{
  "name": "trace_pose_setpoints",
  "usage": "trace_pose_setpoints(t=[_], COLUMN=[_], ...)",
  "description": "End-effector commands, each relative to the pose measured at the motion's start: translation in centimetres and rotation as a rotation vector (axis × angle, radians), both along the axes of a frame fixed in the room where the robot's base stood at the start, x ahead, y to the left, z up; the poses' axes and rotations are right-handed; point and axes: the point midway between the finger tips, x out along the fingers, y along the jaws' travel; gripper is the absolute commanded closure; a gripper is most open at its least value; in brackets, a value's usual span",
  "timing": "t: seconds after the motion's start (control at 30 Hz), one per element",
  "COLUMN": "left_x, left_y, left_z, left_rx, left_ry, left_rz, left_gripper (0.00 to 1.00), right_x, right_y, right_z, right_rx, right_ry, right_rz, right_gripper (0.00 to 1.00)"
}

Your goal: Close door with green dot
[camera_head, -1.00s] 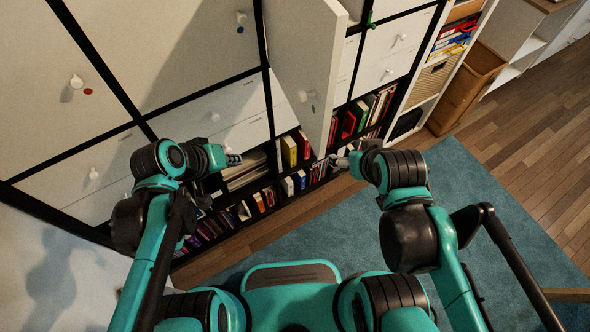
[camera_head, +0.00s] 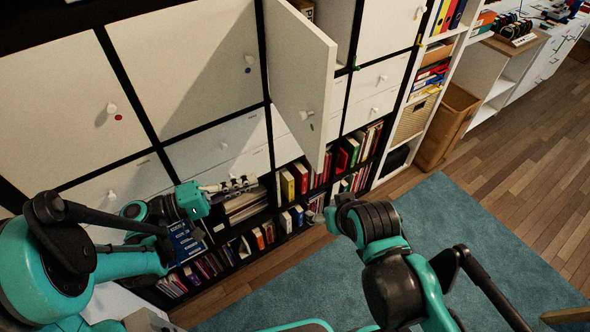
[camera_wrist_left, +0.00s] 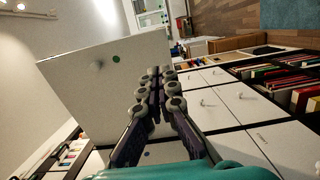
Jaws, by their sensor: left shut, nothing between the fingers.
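The white door with the green dot (camera_head: 305,70) stands swung open, jutting out from the cabinet in the head view. Its round knob and green dot are near its lower edge. In the left wrist view the door (camera_wrist_left: 75,95) fills the left side, with the green dot (camera_wrist_left: 116,60) near its upper right edge. My left gripper (camera_head: 248,183) is shut and empty, below and left of the door, in front of the lower shelves. Its fingers (camera_wrist_left: 158,75) show in the wrist view. My right gripper (camera_head: 318,217) is mostly hidden by its arm.
Closed doors with a red dot (camera_head: 62,100) and a blue dot (camera_head: 207,70) are at the left. Drawers (camera_head: 215,147) and bookshelves (camera_head: 290,180) lie below. A wooden bin (camera_head: 447,125) stands right. The blue rug (camera_head: 460,235) is clear.

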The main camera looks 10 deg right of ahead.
Motion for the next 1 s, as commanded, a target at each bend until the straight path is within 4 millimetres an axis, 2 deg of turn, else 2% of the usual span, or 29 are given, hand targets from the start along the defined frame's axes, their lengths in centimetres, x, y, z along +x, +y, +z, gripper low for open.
trace_pose_setpoints(t=[0.17, 0.4, 0.6, 0.8, 1.0], left_x=[0.3, 1.2, 1.9, 2.4, 2.5], left_y=[-2.5, -7.7, -11.2, -13.1, -13.5], left_z=[-0.1, -0.1, -0.1, -0.1, 0.0], left_rx=[0.001, 0.002, 0.002, 0.002, 0.002], left_ry=[0.000, 0.000, 0.000, 0.000, 0.000], left_rz=[-0.006, -0.006, -0.003, -0.001, 0.001], left_gripper=[1.00, 1.00, 1.00, 1.00, 1.00], right_x=[0.0, 0.0, 0.0, 0.0, 0.0], right_y=[0.0, 0.0, 0.0, 0.0, 0.0], right_z=[-0.4, -1.1, -1.6, -1.9, -1.9], right_rx=[0.000, 0.000, 0.000, 0.000, 0.000], right_ry=[0.000, 0.000, 0.000, 0.000, 0.000], right_rz=[0.000, 0.000, 0.000, 0.000, 0.000], right_gripper=[0.24, 0.24, 0.24, 0.24, 0.24])
